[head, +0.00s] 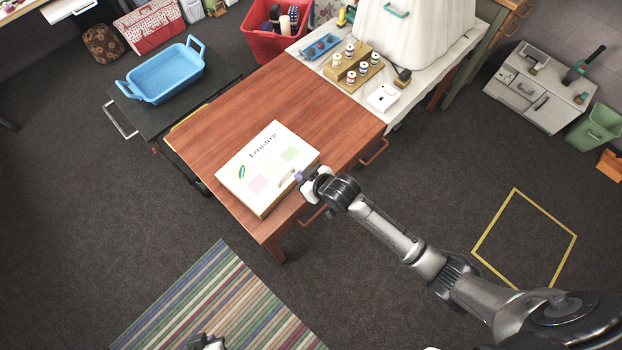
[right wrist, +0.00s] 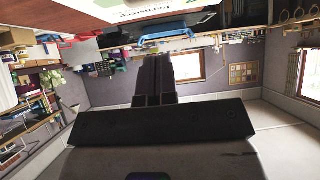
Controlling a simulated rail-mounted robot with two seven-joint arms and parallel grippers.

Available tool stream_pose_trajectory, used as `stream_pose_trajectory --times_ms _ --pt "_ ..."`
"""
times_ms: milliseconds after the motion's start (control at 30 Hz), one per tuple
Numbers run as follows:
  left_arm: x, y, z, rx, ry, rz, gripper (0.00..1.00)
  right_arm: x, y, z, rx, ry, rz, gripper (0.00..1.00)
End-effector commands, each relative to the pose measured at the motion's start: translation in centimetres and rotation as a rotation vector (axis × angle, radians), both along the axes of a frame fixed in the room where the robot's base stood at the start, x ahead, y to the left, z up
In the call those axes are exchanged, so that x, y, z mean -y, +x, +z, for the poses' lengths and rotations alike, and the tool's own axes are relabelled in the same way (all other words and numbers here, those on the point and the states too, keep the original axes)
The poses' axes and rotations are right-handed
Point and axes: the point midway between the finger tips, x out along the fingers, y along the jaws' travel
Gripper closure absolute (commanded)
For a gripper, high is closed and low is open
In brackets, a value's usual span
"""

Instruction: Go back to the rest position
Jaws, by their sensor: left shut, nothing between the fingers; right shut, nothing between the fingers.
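My right gripper (head: 304,180) is at the front edge of the white lidded box (head: 262,158), close by its handle. In the head view I cannot tell whether it touches the box. In the right wrist view its two dark fingers (right wrist: 155,78) are together with nothing between them. My left gripper (head: 205,342) shows only in part at the bottom edge of the head view, over the striped rug. It is shut and empty, and the rest of it is cut off.
The box stands on a brown wooden table (head: 290,90). A blue tub (head: 165,75) sits on a dark cart at its left. A white table (head: 400,110) with spools adjoins at the back right. Floor is clear around the yellow square (head: 515,190) and the striped rug (head: 215,300).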

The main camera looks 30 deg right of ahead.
Motion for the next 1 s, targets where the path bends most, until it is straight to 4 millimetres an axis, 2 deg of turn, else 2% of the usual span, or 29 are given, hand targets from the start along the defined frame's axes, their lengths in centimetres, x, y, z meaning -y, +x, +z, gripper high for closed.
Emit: stream_pose_trajectory --times_ms 233,500,667,800,867,1000 --pt "0.0 0.0 -0.3 0.000 0.000 0.000 1.00 1.0 -2.2 1.6 0.000 -0.002 0.000 1.00" --pt "0.0 0.0 -0.3 0.001 0.000 0.000 1.00 1.3 -3.0 2.3 0.001 0.000 0.000 1.00" --pt "0.0 0.0 -0.3 0.001 0.000 0.000 1.00 1.6 -3.5 1.6 -0.042 -0.032 0.005 1.00" --pt "0.0 0.0 -0.3 0.002 0.000 0.000 1.00 2.5 -4.8 0.8 -0.142 -0.130 0.004 1.00" --pt "0.0 0.0 -0.2 0.002 0.000 0.000 1.00 2.9 -5.4 1.5 -0.171 -0.178 0.003 1.00" --pt "0.0 0.0 -0.2 0.002 0.000 0.000 1.00 4.4 -6.5 5.2 -0.195 -0.263 -0.035 1.00"
